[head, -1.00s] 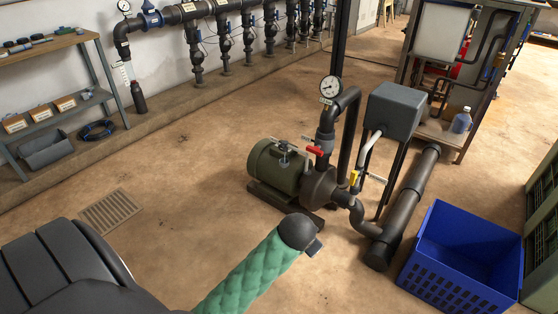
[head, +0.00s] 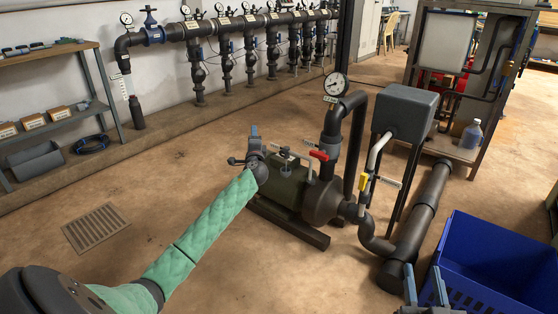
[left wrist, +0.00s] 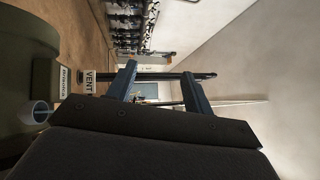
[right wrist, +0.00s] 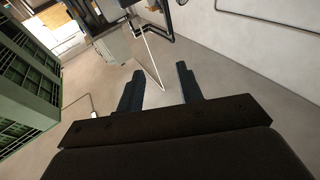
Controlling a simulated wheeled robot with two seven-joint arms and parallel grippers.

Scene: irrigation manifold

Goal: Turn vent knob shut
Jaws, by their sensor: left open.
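The vent knob (head: 285,152) is a small dark handle on top of the green pump motor (head: 287,190). A small white tag beside it is hard to read in the head view; a tag reading VENT (left wrist: 88,82) shows in the left wrist view, left of the fingers. My left gripper (head: 255,132) is just left of the knob, above the motor's near end, fingers pointing up and apart from the knob. In the left wrist view (left wrist: 158,88) its fingers are open and empty. My right gripper (head: 425,285) is open and empty at the lower right, away from the pump.
A red lever (head: 318,155) and the discharge pipe with gauge (head: 335,84) stand close right of the knob. A yellow lever (head: 363,182), grey box (head: 404,109) and blue crate (head: 490,270) are further right. Open floor lies left, around a drain grate (head: 96,228).

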